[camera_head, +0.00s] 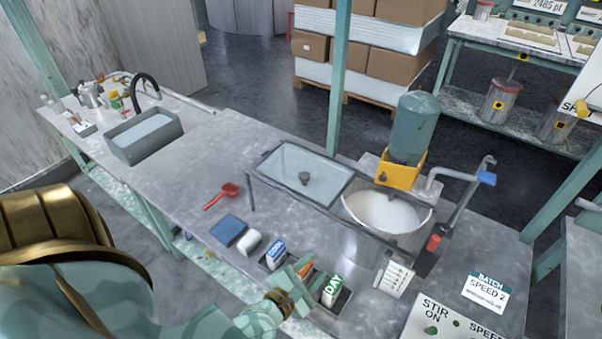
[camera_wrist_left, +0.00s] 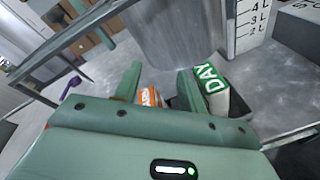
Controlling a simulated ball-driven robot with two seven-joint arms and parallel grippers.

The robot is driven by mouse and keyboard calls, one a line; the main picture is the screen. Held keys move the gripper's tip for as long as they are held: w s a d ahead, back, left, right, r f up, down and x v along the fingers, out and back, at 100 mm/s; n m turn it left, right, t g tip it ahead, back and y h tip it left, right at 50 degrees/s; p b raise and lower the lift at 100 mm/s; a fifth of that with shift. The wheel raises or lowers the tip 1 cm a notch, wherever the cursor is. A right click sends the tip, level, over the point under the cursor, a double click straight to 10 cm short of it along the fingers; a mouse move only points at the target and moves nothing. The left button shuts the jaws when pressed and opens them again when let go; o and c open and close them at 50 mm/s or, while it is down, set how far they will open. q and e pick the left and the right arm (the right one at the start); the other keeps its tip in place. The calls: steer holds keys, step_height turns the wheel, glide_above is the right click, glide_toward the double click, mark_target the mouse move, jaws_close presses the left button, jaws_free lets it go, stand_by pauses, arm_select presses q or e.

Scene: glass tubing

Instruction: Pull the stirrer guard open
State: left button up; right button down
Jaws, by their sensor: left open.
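A clear flat panel with a dark knob, which looks like the stirrer guard (camera_head: 325,168), lies level on a metal rail frame. It is left of the steel mixing pot (camera_head: 388,238), and the pot's pale contents show uncovered. My left gripper (camera_head: 303,278) is open, low at the front edge of the bench, well in front of the guard and apart from it. In the left wrist view its two fingers (camera_wrist_left: 158,90) stand apart, with an orange-and-white block (camera_wrist_left: 150,97) seen between them; I cannot tell whether they touch it. My right gripper is not in view.
A DAY block (camera_head: 331,291) stands close beside my left gripper. A blue-and-white block (camera_head: 275,253), white roll (camera_head: 249,241), blue pad (camera_head: 229,230) and red scoop (camera_head: 222,196) lie to its left.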

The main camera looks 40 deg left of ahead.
mark_target(301, 278)
arm_select(q)
steer(key=shift+s+a+f+g+y, duration=0.15)
steer(key=shift+s+a+f, duration=0.25)
steer(key=shift+s, duration=0.15)
steer(key=shift+s+a+f+g+y, duration=0.15)
steer(key=shift+s+a+f, duration=0.2)
steer(key=shift+s, duration=0.2)
steer(key=shift+s+d+f, duration=0.1)
steer(key=shift+s, duration=0.05)
steer(key=shift+s, duration=0.1)
